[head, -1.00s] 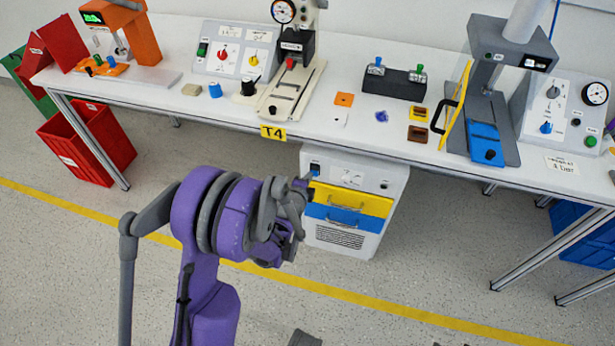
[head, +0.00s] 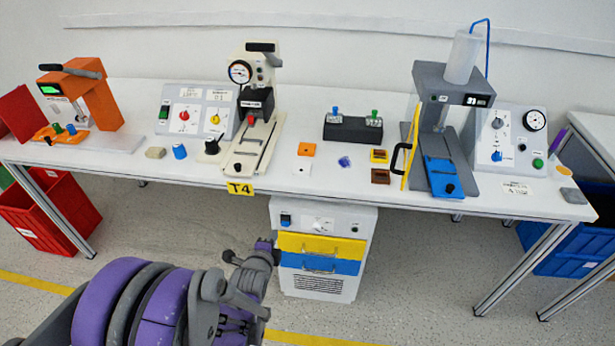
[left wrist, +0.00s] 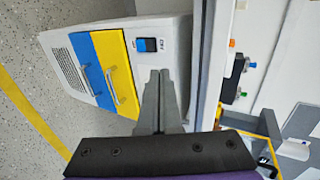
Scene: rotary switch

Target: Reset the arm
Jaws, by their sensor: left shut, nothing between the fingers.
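My left arm comes in from the lower left in the head view. Its gripper (head: 268,250) is in front of the white cabinet under the bench, beside the cabinet's yellow drawer (head: 316,246). In the left wrist view the grey fingers (left wrist: 161,75) are closed together with nothing between them. They point toward the cabinet (left wrist: 165,35) near its blue rocker switch (left wrist: 147,44). I cannot tell whether they touch it. My right gripper is not in view.
The white bench (head: 330,180) carries a left control panel (head: 196,110) with red and yellow knobs, a press (head: 256,110), and a right panel (head: 505,140) with a blue knob. Red bins (head: 50,215) stand under the left end. Floor before the cabinet is clear.

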